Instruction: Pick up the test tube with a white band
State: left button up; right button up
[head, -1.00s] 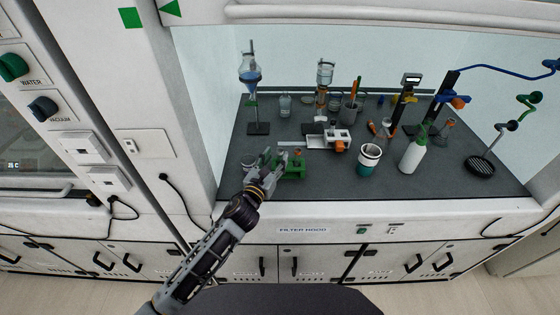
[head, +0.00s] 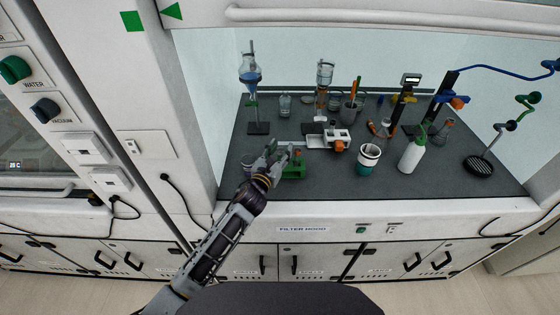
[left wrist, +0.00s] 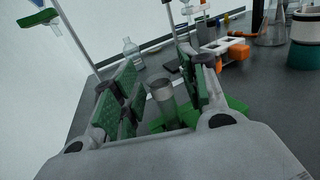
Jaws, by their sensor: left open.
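My left gripper (head: 279,151) is open over the green rack (head: 295,170) at the front left of the hood worktop. In the left wrist view its two green-padded fingers (left wrist: 158,68) stand apart on either side of a tube (left wrist: 162,104). The tube is upright, grey and translucent with a dark top, and neither finger clearly grips it. I cannot make out a white band on it. Part of the green rack (left wrist: 236,104) shows around the tube's foot. In the head view the gripper hides most of the tube. My right gripper is out of view.
To the right stand a green-and-white beaker (head: 368,159) and a white wash bottle (head: 411,156). The worktop's front edge is close below the gripper.

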pick_arm(q)
jog(key=c, duration=0.9)
jog(key=shift+r, duration=0.15)
jog(key=shift+r+p, duration=0.5)
jog(key=shift+r, duration=4.35)
